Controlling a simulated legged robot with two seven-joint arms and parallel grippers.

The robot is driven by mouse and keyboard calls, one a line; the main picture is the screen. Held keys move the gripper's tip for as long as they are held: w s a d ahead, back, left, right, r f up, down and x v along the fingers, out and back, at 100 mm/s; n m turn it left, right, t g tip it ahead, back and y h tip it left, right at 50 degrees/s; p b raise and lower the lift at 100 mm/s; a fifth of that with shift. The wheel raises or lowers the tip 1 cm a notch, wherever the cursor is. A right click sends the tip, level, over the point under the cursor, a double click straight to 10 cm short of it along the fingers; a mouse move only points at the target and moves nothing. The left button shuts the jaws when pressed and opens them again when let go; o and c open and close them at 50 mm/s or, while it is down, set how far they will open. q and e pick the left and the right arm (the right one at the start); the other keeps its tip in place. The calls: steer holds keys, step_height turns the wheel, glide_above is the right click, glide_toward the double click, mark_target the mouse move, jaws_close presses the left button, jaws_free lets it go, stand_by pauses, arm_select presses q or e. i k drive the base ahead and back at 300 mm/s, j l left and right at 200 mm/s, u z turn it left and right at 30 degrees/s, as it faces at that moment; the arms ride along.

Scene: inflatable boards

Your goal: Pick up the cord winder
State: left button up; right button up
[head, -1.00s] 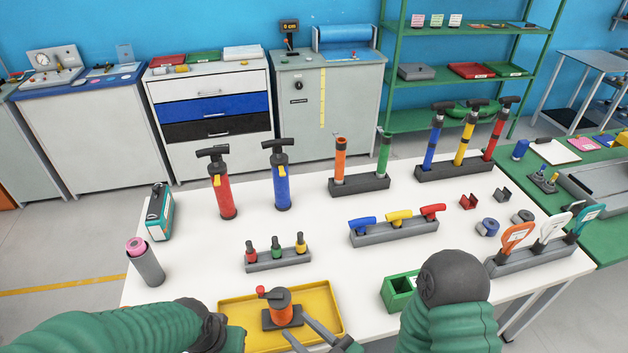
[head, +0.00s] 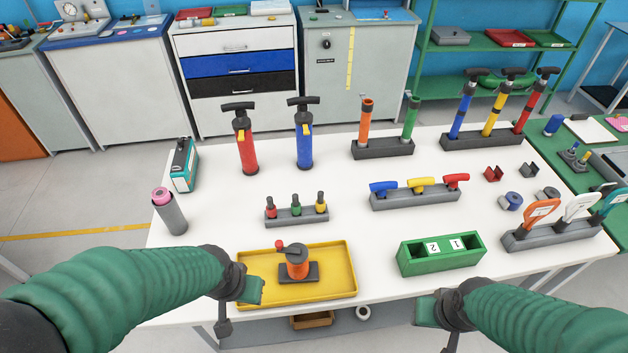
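The cord winder, an orange drum (head: 297,262) with a red crank knob on a dark base, stands upright in a yellow tray (head: 335,287) at the front of the white table. My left gripper (head: 238,305) is at the tray's left front corner, beside the winder and apart from it. My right gripper (head: 436,323) is at the table's front edge, right of the tray and below the green box. The fingers of both grippers are too unclear to tell open from shut. Neither gripper visibly holds anything.
A green box (head: 440,264) with two numbered cards stands right of the tray. A grey rack with several small coloured tools (head: 297,218) stands behind it. A grey cylinder with a pink roll (head: 170,212) is at the left. The table between tray and green box is clear.

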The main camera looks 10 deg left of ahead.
mark_target(297, 269)
steer(key=u, duration=0.6)
steer(key=l+u, duration=0.4)
steer(key=k+l+u, duration=0.1)
steer(key=u, duration=0.3)
steer(key=k+l+u, duration=0.1)
steer(key=l+u, duration=0.3)
steer(key=k+l+u, duration=0.1)
steer(key=u, duration=0.3)
steer(key=i+l, duration=0.15)
steer(key=i, duration=0.1)
